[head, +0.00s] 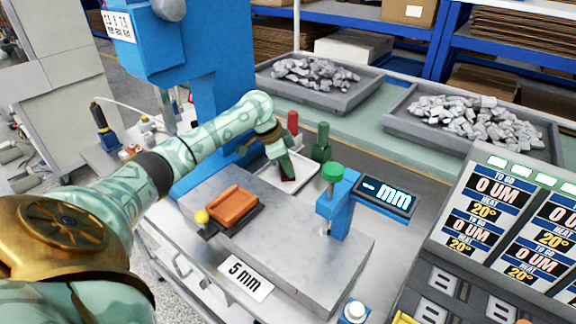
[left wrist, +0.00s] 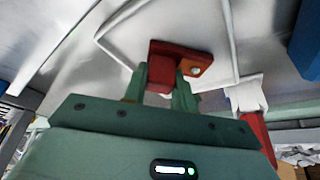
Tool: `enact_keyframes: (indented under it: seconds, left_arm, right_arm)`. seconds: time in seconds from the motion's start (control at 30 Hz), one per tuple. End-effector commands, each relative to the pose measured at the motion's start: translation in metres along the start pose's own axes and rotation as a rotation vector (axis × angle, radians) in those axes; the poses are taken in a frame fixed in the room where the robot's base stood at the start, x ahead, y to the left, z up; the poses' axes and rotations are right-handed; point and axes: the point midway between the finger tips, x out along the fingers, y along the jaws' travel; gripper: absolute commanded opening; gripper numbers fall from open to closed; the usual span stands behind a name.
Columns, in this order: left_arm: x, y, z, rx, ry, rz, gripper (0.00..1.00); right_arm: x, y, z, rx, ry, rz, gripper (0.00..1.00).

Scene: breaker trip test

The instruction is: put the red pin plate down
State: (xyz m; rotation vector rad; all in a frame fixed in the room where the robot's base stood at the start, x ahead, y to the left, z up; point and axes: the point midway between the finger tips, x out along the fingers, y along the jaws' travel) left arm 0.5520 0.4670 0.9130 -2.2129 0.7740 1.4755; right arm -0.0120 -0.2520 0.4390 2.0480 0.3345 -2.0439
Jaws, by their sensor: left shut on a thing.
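My left gripper (head: 286,170) is shut on the red pin plate (head: 288,173), over the white tray (head: 302,184) at the middle of the bench. In the left wrist view, the fingers (left wrist: 160,85) pinch the raised red block of the plate (left wrist: 200,62), and a small pale pin shows at its right end. The tray's thin rim (left wrist: 234,40) runs around the plate. I cannot tell whether the plate touches the tray floor. My right gripper is not in view.
An orange-red block (head: 232,205) sits in a dark holder on the grey plate (head: 315,262). A blue gauge stand (head: 338,205) with a display stands right of it. Red (head: 293,122) and green (head: 322,142) posts stand close behind the tray. The blue machine column (head: 222,75) is behind my arm.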

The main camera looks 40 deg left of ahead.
Motion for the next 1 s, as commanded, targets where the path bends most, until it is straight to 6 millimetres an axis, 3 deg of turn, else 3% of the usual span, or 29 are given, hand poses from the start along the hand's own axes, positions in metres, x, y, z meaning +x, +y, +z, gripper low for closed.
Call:
enact_keyframes:
  seconds: [0.03,0.07,0.13,0.47,0.57,0.8,1.0]
  left_arm:
    - [0.001,0.000,0.000,0.000,0.000,0.001,0.00]
    - [0.002,0.000,0.001,0.001,-0.001,0.001,0.33]
    - [0.002,0.000,0.001,0.001,-0.001,0.001,0.49]
    - [-0.002,0.000,-0.001,0.000,0.000,0.000,0.49]
    - [-0.018,0.000,-0.002,0.001,0.001,-0.002,0.49]
    - [-0.077,0.000,-0.003,0.002,0.002,-0.004,0.49]
    - [-0.111,0.000,-0.002,0.001,0.001,-0.001,0.49]
  right_arm:
    - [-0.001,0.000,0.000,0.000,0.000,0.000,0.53]
    - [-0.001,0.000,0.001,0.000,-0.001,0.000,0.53]
    - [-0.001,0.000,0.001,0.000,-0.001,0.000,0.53]
    - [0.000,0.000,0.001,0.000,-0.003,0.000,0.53]
    - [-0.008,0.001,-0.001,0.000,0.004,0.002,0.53]
    - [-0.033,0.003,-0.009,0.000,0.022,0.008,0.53]
    - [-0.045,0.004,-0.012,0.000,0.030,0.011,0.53]
